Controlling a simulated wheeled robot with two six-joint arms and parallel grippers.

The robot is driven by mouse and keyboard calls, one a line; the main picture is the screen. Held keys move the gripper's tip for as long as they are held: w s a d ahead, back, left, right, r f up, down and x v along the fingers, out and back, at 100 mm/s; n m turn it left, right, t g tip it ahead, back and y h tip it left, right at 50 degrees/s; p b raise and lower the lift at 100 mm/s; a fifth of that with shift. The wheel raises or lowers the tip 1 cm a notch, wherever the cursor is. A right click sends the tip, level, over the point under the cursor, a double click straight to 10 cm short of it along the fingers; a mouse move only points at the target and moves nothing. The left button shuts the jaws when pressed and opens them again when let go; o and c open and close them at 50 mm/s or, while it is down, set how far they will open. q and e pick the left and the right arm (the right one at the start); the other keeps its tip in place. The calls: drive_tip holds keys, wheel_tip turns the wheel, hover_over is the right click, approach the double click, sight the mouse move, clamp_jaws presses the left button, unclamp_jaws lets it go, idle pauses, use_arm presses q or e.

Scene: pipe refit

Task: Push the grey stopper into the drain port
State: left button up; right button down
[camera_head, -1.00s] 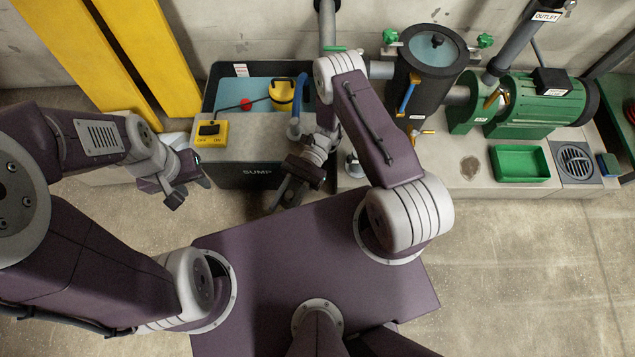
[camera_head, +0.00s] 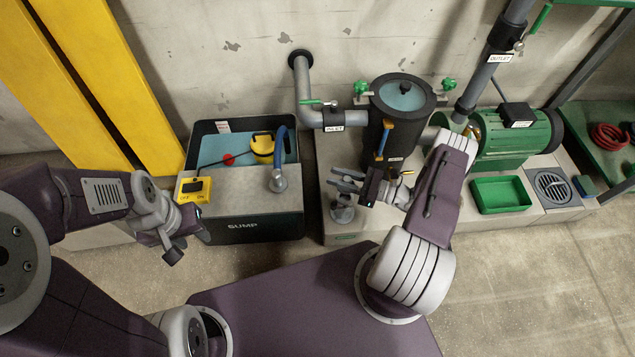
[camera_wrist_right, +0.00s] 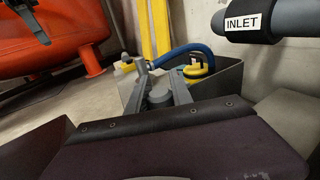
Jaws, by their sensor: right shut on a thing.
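My right gripper (camera_head: 348,181) is in front of the black filter vessel (camera_head: 402,115), its fingers pointing left. In the right wrist view it is shut on the grey stopper (camera_wrist_right: 160,93), which sits between the fingertips. The stopper is hard to make out in the head view. A round grey fitting (camera_head: 343,212) stands on the plinth just below the gripper; I cannot tell whether it is the drain port, and no other port shows clearly. My left gripper (camera_head: 184,243) is open and empty, low in front of the yellow switch box.
The sump tank (camera_head: 255,228) with a blue hose (camera_head: 279,145) stands left of the plinth. The inlet pipe (camera_head: 306,90) runs into the vessel. A green pump (camera_head: 515,140), green tray (camera_head: 500,194) and floor grate (camera_head: 553,187) lie to the right.

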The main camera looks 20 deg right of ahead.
sight(338, 195)
wheel_tip(338, 195, down, 6)
drive_tip(key=b, duration=0.5)
drive_tip(key=shift+r, duration=0.1)
drive_tip(key=shift+s+d, duration=0.1)
drive_tip(key=shift+d, duration=0.05)
idle(0.5)
drive_tip(key=shift+f+b, duration=0.55)
drive_tip(key=shift+b, duration=0.05)
idle(0.6)
drive_tip(key=c, duration=1.4)
unclamp_jaws()
drive_tip(key=shift+c, duration=0.2)
drive_tip(key=shift+o, duration=0.2)
